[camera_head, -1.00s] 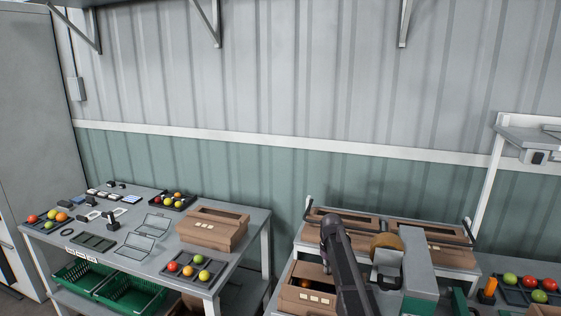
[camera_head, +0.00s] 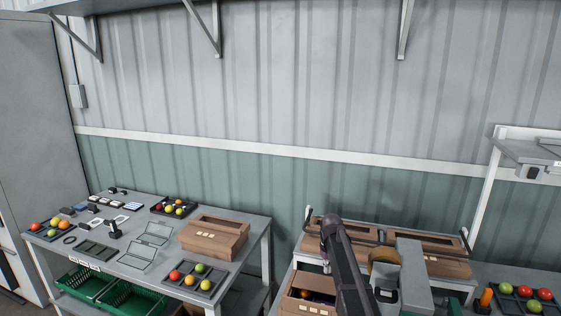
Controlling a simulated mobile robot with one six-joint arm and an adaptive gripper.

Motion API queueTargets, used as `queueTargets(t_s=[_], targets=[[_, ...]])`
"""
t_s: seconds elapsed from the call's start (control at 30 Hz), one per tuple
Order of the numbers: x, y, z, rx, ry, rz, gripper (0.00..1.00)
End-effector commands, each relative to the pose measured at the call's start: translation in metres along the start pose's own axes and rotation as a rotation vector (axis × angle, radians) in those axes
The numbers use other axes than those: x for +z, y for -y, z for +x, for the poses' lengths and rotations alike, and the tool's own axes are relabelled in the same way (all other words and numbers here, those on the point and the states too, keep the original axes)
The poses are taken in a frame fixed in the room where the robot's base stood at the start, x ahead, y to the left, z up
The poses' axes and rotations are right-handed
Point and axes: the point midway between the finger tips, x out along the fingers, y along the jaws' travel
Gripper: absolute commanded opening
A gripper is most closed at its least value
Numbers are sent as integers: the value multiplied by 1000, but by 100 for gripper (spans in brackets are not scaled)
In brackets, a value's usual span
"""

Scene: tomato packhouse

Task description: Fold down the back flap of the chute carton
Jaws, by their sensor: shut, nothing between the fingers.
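A brown carton (camera_head: 295,305) stands low at the front of the right-hand bench, partly cut off by the bottom edge. It has an opening in its top, with an orange-red tomato (camera_head: 304,294) inside. I cannot make out its back flap clearly, nor tell for sure that this is the chute carton. My dark arm link crosses just right of it and hides its right side. My gripper is not in view.
Two brown cartons (camera_head: 326,246) (camera_head: 446,267) lie behind my arm on a raised rack. The left table holds a carton (camera_head: 213,240) and tomato trays (camera_head: 194,280).

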Motion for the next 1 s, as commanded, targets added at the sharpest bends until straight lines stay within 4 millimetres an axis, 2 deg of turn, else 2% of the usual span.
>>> queueTargets(t_s=[0.3, 0.77, 1.0], targets=[[0, 0, -18, 0, 0, 0, 0], [0, 0, -20, 0, 0, -1, 0], [0, 0, -38, 0, 0, -1, 0]])
